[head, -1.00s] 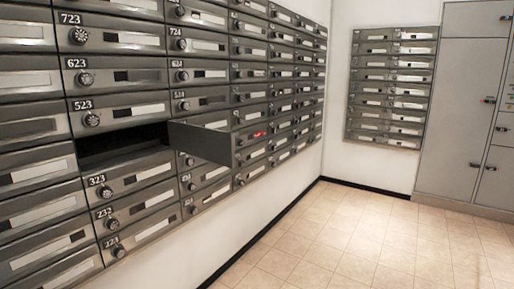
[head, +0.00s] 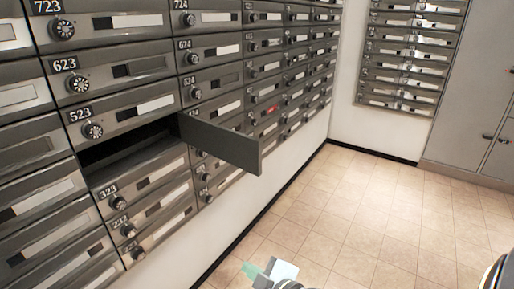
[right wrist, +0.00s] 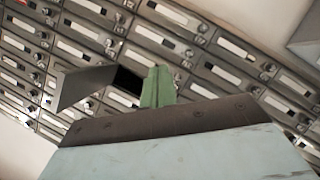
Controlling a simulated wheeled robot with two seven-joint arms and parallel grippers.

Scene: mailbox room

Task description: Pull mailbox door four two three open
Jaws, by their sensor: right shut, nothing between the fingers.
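The mailbox door (head: 220,143) between 523 and 323 stands swung out from the wall, hinged at its right side. Its own number is not readable. The dark empty slot (head: 128,150) behind it is exposed. My right gripper (head: 256,272) is at the bottom of the head view, low and in front of the wall, apart from the door. Its green fingers (right wrist: 157,88) are shut and hold nothing. In the right wrist view the open door (right wrist: 84,84) juts out left of the fingers. My left gripper is not in view.
Closed mailbox doors, such as 523 (head: 125,115) and 323 (head: 140,180), surround the slot. A second mailbox bank (head: 405,55) and grey lockers (head: 480,130) stand at the back. The tiled floor (head: 350,220) is clear.

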